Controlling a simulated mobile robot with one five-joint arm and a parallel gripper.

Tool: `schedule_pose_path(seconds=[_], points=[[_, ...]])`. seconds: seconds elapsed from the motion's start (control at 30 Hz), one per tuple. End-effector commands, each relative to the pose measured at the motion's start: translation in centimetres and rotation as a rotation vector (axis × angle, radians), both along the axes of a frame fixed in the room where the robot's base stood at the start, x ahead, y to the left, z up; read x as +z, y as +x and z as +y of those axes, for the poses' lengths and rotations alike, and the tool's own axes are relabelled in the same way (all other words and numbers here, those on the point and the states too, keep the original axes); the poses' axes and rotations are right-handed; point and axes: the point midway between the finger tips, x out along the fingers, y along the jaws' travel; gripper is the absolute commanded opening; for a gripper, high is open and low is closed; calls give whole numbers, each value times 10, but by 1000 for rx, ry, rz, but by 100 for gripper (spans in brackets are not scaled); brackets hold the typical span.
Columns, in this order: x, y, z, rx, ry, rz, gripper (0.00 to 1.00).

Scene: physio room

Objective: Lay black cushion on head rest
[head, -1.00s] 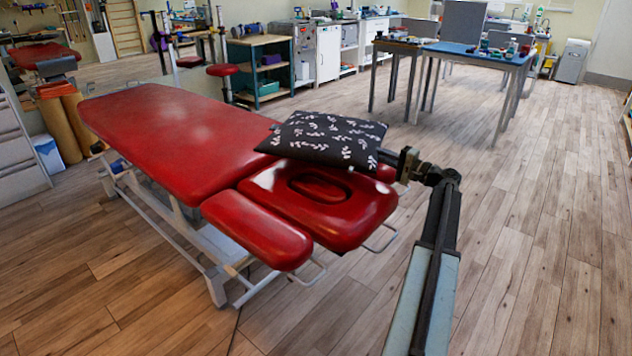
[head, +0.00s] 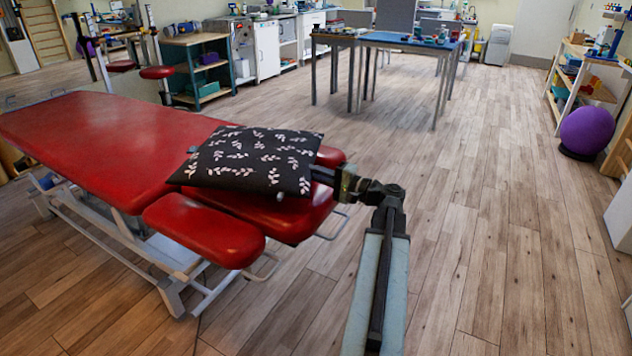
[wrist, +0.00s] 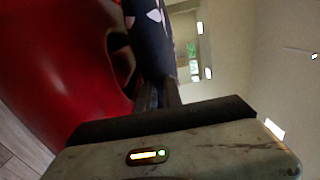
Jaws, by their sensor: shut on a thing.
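The black cushion (head: 252,158) with a white leaf pattern is over the red head rest (head: 290,222) at the near end of the treatment table. It covers most of the head rest and hides its face hole in the head view. My gripper (head: 318,174) is shut on the cushion's right edge. In the wrist view the cushion (wrist: 150,40) stands out from my gripper (wrist: 158,98), beside the red padding (wrist: 60,60) and a dark part of its opening. I cannot tell whether the cushion touches the head rest.
The red treatment table (head: 100,140) runs to the left, with a side arm pad (head: 205,230) beside the head rest. A blue-topped table (head: 410,44) stands at the back. A purple ball (head: 587,131) lies at the right. The wooden floor between is clear.

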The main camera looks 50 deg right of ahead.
Motion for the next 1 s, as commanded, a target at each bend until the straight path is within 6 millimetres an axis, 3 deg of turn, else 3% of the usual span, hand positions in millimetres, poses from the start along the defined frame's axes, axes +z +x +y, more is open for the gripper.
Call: schedule_pose_path(seconds=[0.1, 0.2, 0.63, 0.7, 1.0], points=[[-25, 0, 0, 0, 1, -2, 0], [-36, 0, -1, -1, 1, -2, 0], [-38, -1, -1, -1, 1, -2, 0], [-37, -1, -1, -2, 0, 0, 21], [-36, -1, -2, -2, 0, 0, 21]])
